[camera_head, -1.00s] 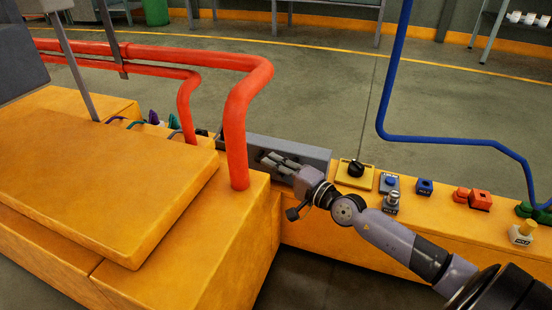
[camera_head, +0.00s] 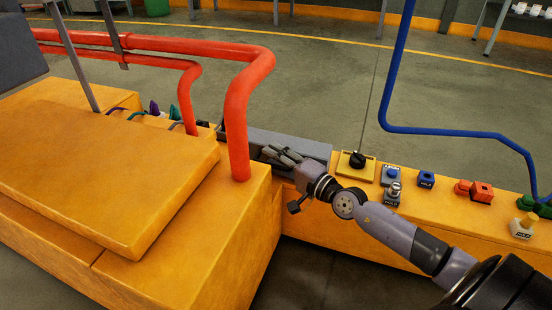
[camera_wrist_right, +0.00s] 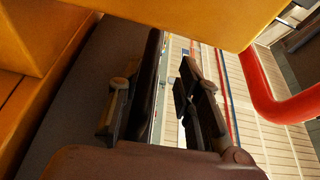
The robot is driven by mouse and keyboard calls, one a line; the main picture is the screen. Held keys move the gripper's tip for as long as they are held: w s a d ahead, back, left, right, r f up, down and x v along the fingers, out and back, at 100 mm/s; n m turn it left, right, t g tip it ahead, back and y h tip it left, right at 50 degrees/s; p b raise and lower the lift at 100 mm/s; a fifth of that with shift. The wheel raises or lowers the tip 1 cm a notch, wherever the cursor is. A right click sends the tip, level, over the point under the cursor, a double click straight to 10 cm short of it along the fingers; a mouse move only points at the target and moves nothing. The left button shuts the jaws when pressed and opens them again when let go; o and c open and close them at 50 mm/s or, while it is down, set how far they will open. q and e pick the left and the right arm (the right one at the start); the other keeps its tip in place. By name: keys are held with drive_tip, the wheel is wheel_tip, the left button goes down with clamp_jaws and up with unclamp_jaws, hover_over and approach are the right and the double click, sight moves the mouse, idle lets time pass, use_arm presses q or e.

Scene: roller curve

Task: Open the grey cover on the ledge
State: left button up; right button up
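The grey cover (camera_head: 305,147) is a long low grey piece on the yellow ledge, just right of the thick red pipe. My right gripper (camera_head: 272,153) is at its front side, pointing left, with the fingers over or against it. In the right wrist view the fingers (camera_wrist_right: 158,103) stand apart, with a dark long edge (camera_wrist_right: 153,60) between them and a broad grey-brown surface (camera_wrist_right: 85,85) to the left. I cannot tell whether a finger touches the edge. The cover looks down, though the gripper hides part of it. My left gripper is out of view.
The red pipe (camera_head: 237,120) rises close to the left of my right gripper. A black knob on a yellow plate (camera_head: 357,162), a blue button (camera_head: 392,174) and a red box (camera_head: 481,191) sit along the ledge to the right. A blue pipe (camera_head: 440,134) hangs behind the ledge.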

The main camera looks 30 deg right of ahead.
drive_tip(key=v, duration=1.2)
idle(0.4)
